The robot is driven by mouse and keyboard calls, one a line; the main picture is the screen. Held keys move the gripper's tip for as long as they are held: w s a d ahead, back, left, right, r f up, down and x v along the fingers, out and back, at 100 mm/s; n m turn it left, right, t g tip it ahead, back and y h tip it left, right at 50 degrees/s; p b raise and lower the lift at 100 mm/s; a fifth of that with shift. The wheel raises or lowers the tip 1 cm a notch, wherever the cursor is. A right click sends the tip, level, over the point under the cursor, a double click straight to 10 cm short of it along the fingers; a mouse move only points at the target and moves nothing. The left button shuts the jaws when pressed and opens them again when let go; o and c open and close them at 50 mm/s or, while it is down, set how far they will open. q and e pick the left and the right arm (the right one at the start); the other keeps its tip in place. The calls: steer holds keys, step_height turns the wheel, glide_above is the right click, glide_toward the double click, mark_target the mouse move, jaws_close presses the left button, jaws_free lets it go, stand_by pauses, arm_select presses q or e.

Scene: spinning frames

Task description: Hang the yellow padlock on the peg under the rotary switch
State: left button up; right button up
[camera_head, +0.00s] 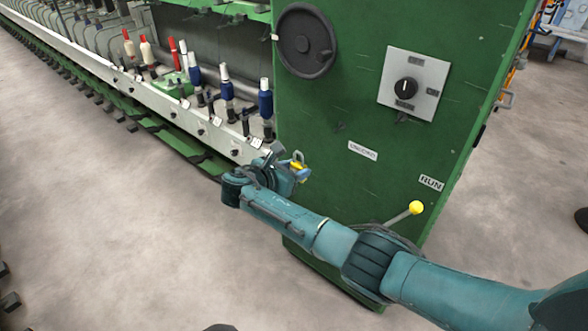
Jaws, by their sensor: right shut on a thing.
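My right gripper (288,170) is at the end of the teal arm, in front of the left edge of the green cabinet. It is shut on the yellow padlock (298,166), whose metal shackle points up; the fingers are small and partly hidden by the wrist. The rotary switch (406,88) is a black knob on a light grey plate, up and to the right of the gripper. A small dark peg (402,117) shows just under the plate, apart from the padlock. My left gripper is not in view.
The green cabinet (350,200) carries a dark handwheel (305,42), labels and a lever with a yellow ball (416,208) at lower right. Several bobbins (265,100) stand on the spinning frame at left. The floor (120,220) at left is clear.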

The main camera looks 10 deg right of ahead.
steer(key=shift+r, duration=0.15)
steer(key=shift+r, duration=0.65)
steer(key=s+a, duration=0.4)
steer(key=a, duration=0.2)
steer(key=shift+s, duration=0.3)
stand_by(1.3)
